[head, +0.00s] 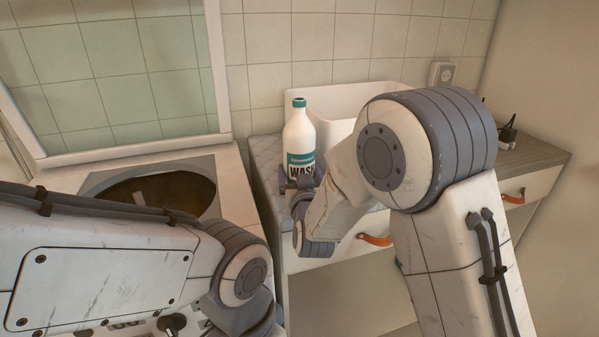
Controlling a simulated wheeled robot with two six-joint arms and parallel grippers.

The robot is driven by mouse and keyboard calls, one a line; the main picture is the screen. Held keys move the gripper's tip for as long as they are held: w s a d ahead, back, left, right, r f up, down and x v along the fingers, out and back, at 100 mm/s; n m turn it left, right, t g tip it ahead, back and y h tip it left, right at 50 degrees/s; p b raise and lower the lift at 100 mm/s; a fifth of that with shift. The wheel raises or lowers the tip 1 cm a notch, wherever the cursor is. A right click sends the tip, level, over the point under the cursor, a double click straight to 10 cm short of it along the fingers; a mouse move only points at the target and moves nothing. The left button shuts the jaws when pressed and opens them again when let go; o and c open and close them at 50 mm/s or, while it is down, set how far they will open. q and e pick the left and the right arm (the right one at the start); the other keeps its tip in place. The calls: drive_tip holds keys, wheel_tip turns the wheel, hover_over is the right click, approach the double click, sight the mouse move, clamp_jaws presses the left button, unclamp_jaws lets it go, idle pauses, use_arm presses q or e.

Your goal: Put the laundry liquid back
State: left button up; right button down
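The laundry liquid (300,137) is a white bottle with a teal cap and a teal label reading "WAS…". It stands upright at the left end of the counter, in front of a white tub. My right gripper (300,183) is at its lower part, with grey finger parts at both sides of the label. My own wrist and arm hide the bottle's base, so I cannot tell whether the fingers press on it or whether it rests on the counter. My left arm comes in low at the left; its gripper is out of view.
A washing machine (232,190) with its lid (110,75) raised and round drum opening showing is at the left. The white tub (340,95) stands on the counter. Below are drawers with orange leather pulls (374,240). A socket (441,74) and small dark items (507,135) are at right.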

drive_tip(key=shift+r, duration=0.15)
unclamp_jaws()
drive_tip(key=shift+s, duration=0.1)
drive_tip(key=s, duration=0.5)
drive_tip(key=s+d, duration=0.1)
drive_tip(key=s, duration=0.2)
drive_tip(key=shift+b, duration=0.3)
drive_tip(key=shift+s+d+b, duration=0.15)
drive_tip(key=shift+s+b, duration=0.5)
drive_tip(key=shift+s, duration=0.3)
drive_tip(key=shift+s+d+b, duration=0.1)
drive_tip(key=shift+s+b, duration=0.55)
drive_tip(key=shift+s, duration=0.3)
